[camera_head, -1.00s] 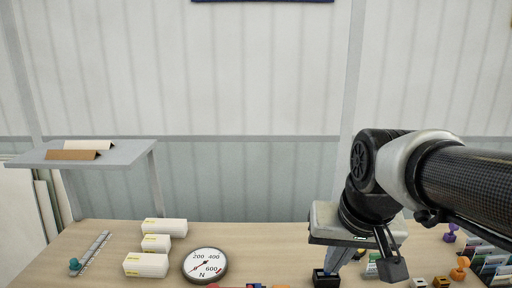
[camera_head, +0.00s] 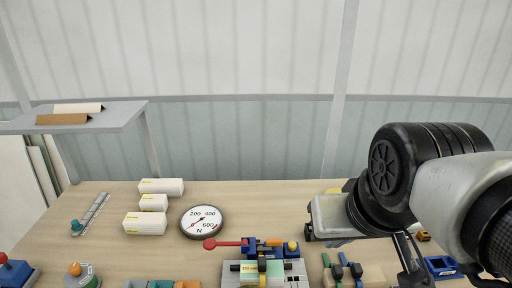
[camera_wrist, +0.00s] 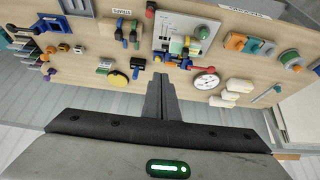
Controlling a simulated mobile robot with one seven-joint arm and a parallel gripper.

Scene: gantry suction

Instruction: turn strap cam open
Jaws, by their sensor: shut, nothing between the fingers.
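Two green straps with dark blue cam levers, the left one (camera_head: 337,272) and the right one (camera_head: 356,270), stand side by side on a tan block (camera_head: 372,276) at the bottom of the head view. In the wrist view the pair (camera_wrist: 126,33) shows beneath a "STRAPS" label (camera_wrist: 123,13), up and left of my fingers. I cannot tell the cams' exact angle. My gripper (camera_wrist: 161,80) is shut and empty, its fingertips over the bench and apart from the straps. In the head view its dark fingers (camera_head: 410,258) hang right of the strap block.
A fixture with a red lever (camera_head: 226,243) and blue clamp stands left of the straps. A raised grey shelf (camera_head: 120,116) stands at the left. Bare bench lies behind the fixture.

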